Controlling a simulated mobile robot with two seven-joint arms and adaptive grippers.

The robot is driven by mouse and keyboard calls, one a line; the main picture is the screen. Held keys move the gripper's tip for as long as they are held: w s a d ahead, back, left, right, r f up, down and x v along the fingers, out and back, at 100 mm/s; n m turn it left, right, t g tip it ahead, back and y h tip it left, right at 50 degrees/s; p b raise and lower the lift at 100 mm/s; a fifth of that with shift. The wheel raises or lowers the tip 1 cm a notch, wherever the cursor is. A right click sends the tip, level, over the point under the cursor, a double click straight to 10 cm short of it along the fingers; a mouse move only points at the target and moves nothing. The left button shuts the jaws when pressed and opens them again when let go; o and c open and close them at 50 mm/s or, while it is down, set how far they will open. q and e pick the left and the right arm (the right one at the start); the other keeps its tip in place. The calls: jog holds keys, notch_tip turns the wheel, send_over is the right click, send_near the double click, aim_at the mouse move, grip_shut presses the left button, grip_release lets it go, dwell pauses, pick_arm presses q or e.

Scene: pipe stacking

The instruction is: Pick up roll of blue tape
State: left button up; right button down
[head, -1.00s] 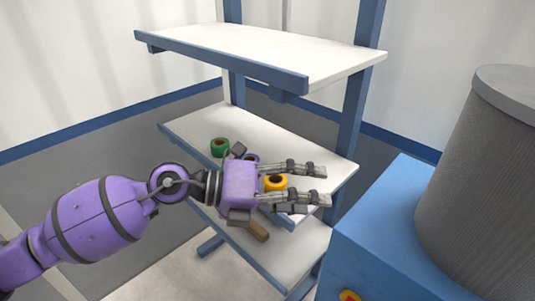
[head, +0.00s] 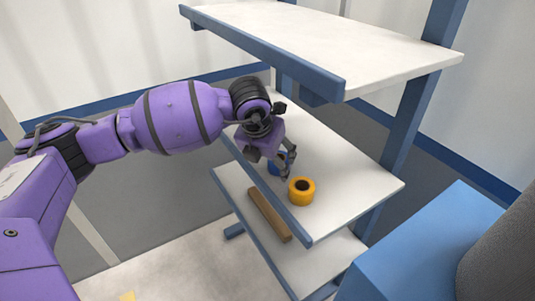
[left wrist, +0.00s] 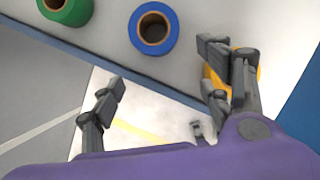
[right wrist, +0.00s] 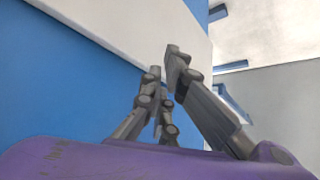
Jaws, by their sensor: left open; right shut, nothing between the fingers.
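The roll of blue tape (left wrist: 153,49) lies flat on the middle shelf (left wrist: 180,82), near its blue front edge, at the top of the left wrist view. In the head view the blue tape (head: 273,169) is mostly hidden behind my left gripper (head: 285,160). My left gripper (left wrist: 163,80) is open and empty, pointing down over the shelf edge. In the left wrist view the tape lies beyond and between its spread fingers, apart from them. My right gripper (right wrist: 166,75) is shut and empty, seen only in its own wrist view.
An orange-yellow tape roll (head: 301,199) is right of the blue one, partly behind a left finger in the left wrist view. A green roll (left wrist: 72,12) is on the left. A brown block (head: 268,213) lies on the lower shelf. The upper shelf (head: 330,50) overhangs behind.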

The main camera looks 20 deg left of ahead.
aim_at(273, 169)
pick_arm(q)
jog(key=w, duration=0.3)
jog(key=shift+w+d+r, duration=0.1)
jog(key=shift+w, duration=0.75)
jog(key=x, duration=0.4)
jog(key=shift+s, duration=0.1)
jog(key=shift+w+f, duration=0.2)
jog(key=shift+f, duration=0.3)
jog(key=c, duration=1.1)
jog(key=shift+c, duration=0.8)
pick_arm(e)
jog(key=shift+w+a+r+t, duration=0.15)
jog(key=shift+w+r, duration=0.15)
jog(key=shift+w, duration=0.2)
jog(key=shift+w+d+r+t, duration=0.15)
jog(key=shift+w+r, duration=0.15)
jog(key=shift+w, duration=0.15)
